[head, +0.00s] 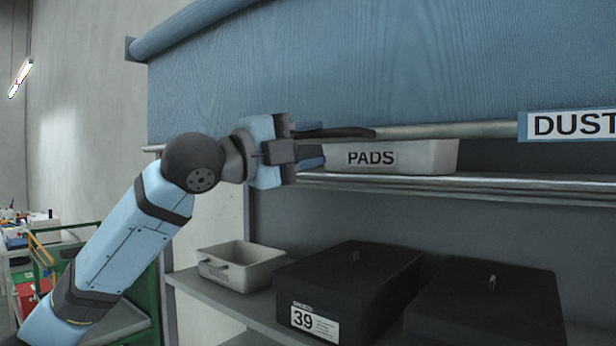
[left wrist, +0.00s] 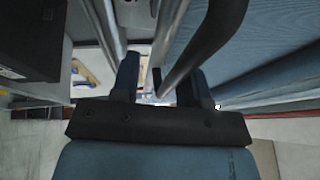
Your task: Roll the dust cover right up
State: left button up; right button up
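The dust cover (head: 330,65) is a blue roller sheet hanging from a roll (head: 200,25) at the top of the rack. A metal bar (head: 450,130) runs along its lower edge, with a label reading "DUST" (head: 570,124) at right. A dark curved handle (head: 350,132) sits at the bar. My left gripper (head: 311,147) is at the handle's left end. In the left wrist view its fingers (left wrist: 158,88) stand apart, and the dark handle (left wrist: 208,45) reaches into the space between them. I cannot tell whether they touch it. My right gripper is out of view.
Just below the bar, a pale bin marked "PADS" (head: 420,157) stands on a shelf. The lower shelf holds a small pale bin (head: 262,272) and two dark boxes, one labelled 39 (head: 350,285) and one plain (head: 485,310). A green-framed cart (head: 125,325) stands at the left.

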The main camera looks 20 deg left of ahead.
pick_arm(q)
notch_tip(320, 180, down, 5)
jog(key=shift+r+b, duration=0.1)
jog(key=shift+b, duration=0.2)
jog(key=b+v, duration=0.3)
jog(key=v, duration=1.2)
jog(key=shift+s+a, duration=0.3)
dwell(0.9)
dwell(0.5)
